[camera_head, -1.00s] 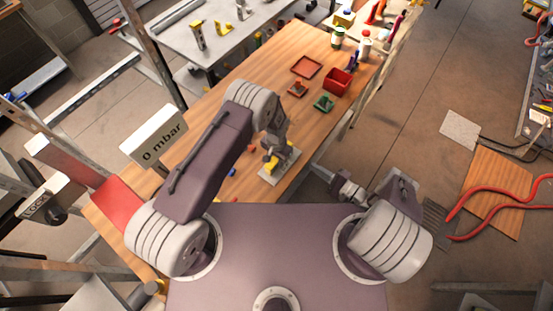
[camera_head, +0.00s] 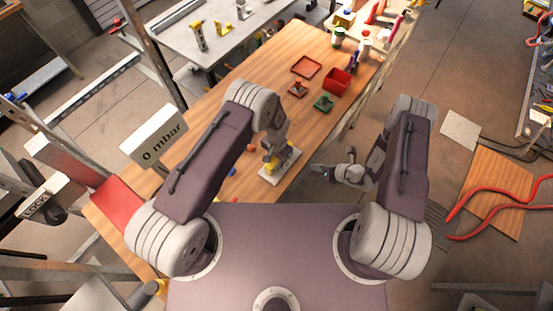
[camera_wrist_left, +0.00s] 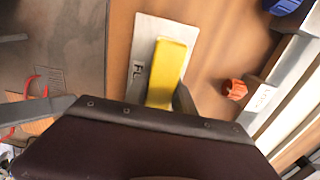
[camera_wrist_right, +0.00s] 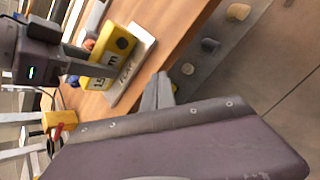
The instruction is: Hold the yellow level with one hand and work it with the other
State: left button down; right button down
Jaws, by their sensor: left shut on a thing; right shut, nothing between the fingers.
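The yellow level (camera_head: 275,166) is at the bench's near edge, beside or on a pale plate (camera_head: 292,157). In the left wrist view the level (camera_wrist_left: 170,70) is a yellow block over the pale plate (camera_wrist_left: 145,35), which has dark lettering. In the right wrist view the level (camera_wrist_right: 118,45) shows a dark round spot and printing, partly covered by a finger. My left gripper (camera_head: 269,160) is shut on the level. My right gripper (camera_head: 316,167) is shut and empty, off the bench edge to the level's right; its fingers (camera_wrist_right: 158,88) also show in the right wrist view.
On the wooden bench (camera_head: 240,110) stand a red bin (camera_head: 337,82), a red tray (camera_head: 306,67), a green piece (camera_head: 324,103) and a red-brown piece (camera_head: 298,89).

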jog(key=w+a, duration=0.1)
jog(key=a, duration=0.1)
jog(key=w+a, duration=0.3)
jog(key=a, duration=0.1)
jog(key=shift+w+a, duration=0.35)
jog(key=shift+w, duration=0.05)
dwell(1.6)
jog(key=shift+w+a, duration=0.25)
jog(key=shift+a, duration=0.15)
jog(key=shift+w+a, duration=0.1)
dwell(0.4)
jog(key=shift+s+d, duration=0.4)
jog(key=shift+d, duration=0.15)
pick_arm(q)
jog(key=c, duration=1)
grip_release()
pick_arm(e)
jog(key=s+d, duration=0.2)
jog(key=d, duration=0.1)
jog(key=s+d, duration=0.1)
jog(key=shift+s+d, duration=0.25)
jog(key=shift+d, duration=0.15)
